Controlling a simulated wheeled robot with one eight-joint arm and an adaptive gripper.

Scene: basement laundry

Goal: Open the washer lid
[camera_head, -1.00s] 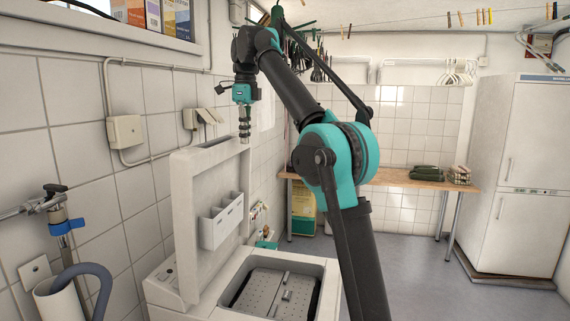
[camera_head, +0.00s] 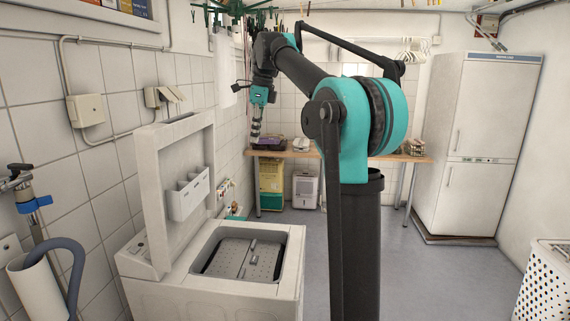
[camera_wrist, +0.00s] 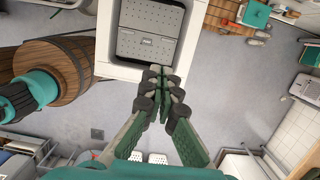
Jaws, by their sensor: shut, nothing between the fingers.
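The white washer (camera_head: 215,285) stands at the lower left in the head view. Its lid (camera_head: 158,195) is raised nearly upright, with a pale dispenser tray (camera_head: 188,197) on its inner face. The open top shows a grey perforated drum cover (camera_head: 246,258); this cover also shows in the wrist view (camera_wrist: 150,38). My gripper (camera_head: 254,141) is up beyond the lid, to its right, apart from it and pointing down. In the wrist view my gripper (camera_wrist: 161,72) has its green fingers together, with nothing between them, over the washer's edge.
A wooden bench (camera_head: 380,156) runs along the back. A white fridge (camera_head: 478,140) stands at the right, with a white perforated basket (camera_head: 548,285) in front. A grey hose (camera_head: 68,262) and pipe are at the left. The middle floor (camera_head: 430,265) is clear.

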